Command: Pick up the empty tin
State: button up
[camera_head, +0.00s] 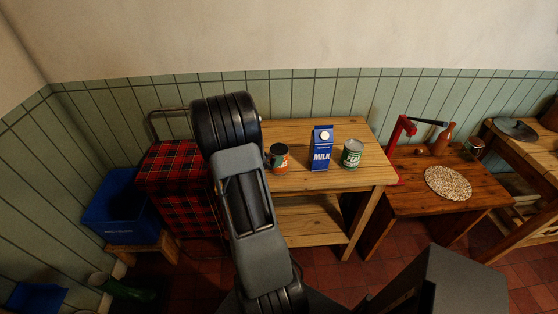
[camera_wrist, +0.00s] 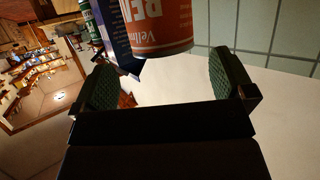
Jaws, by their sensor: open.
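An orange-and-dark tin (camera_head: 278,158) stands upright on the pine shelf's top, beside my arm. In the wrist view an orange-red tin with white lettering (camera_wrist: 160,28) is close, just beyond the fingertips and roughly between them. My gripper (camera_wrist: 165,82) is open, its two green-padded fingers apart with nothing between them. In the head view my gripper is hidden behind my arm. A green tin (camera_head: 352,154) stands farther right on the shelf. Another small tin (camera_head: 475,146) is on the low table at the right. I cannot tell from their looks which tin is empty.
A blue milk carton (camera_head: 321,148) stands between the orange and green tins on the pine shelf (camera_head: 340,181). A red tartan box (camera_head: 180,185) and a blue bin (camera_head: 122,208) are at the left. The low table holds a round speckled mat (camera_head: 447,183).

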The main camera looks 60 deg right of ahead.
aim_at(279, 152)
jog(key=shift+f+p+x, duration=0.15)
jog(key=shift+p+x, duration=0.1)
jog(key=shift+x, duration=1.3)
jog(key=shift+f+p+x, duration=0.15)
jog(key=shift+p+x, duration=0.05)
jog(key=shift+x, duration=1.3)
jog(key=shift+w+a, duration=0.1)
jog(key=c, duration=0.9)
jog(key=shift+o, duration=0.2)
